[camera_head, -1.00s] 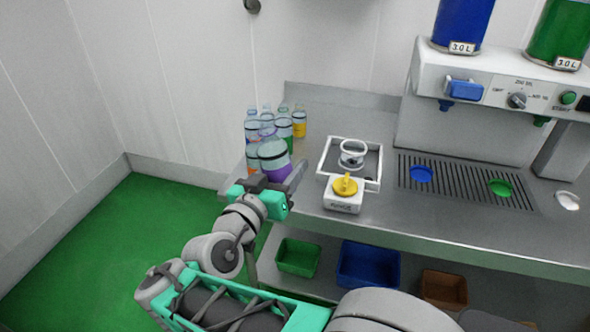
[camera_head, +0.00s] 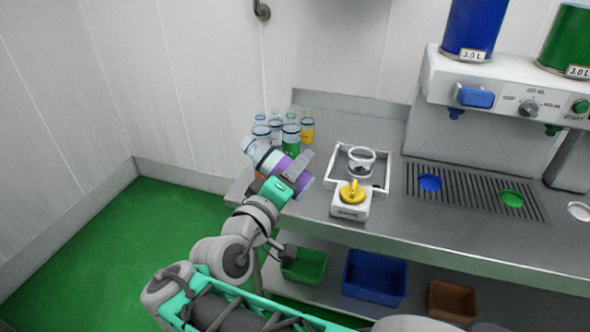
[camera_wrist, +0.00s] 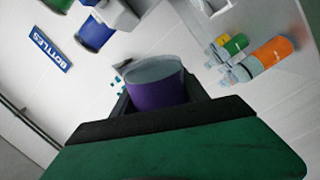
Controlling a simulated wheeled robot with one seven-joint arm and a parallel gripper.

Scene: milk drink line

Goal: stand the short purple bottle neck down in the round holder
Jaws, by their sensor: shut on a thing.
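The short purple bottle (camera_head: 268,158) is held in the air, tilted over, with its clear narrower end to the upper left and its purple part to the lower right. My gripper (camera_head: 294,172) is shut on it around the purple part. In the wrist view the purple bottle (camera_wrist: 157,92) stands between the jaws with a grey round end facing up; its other end is hidden.
Several other bottles (camera_head: 291,134) stand behind the held one. A dispenser (camera_head: 500,95) with a drip grate is at right. Green, blue and brown bins sit below.

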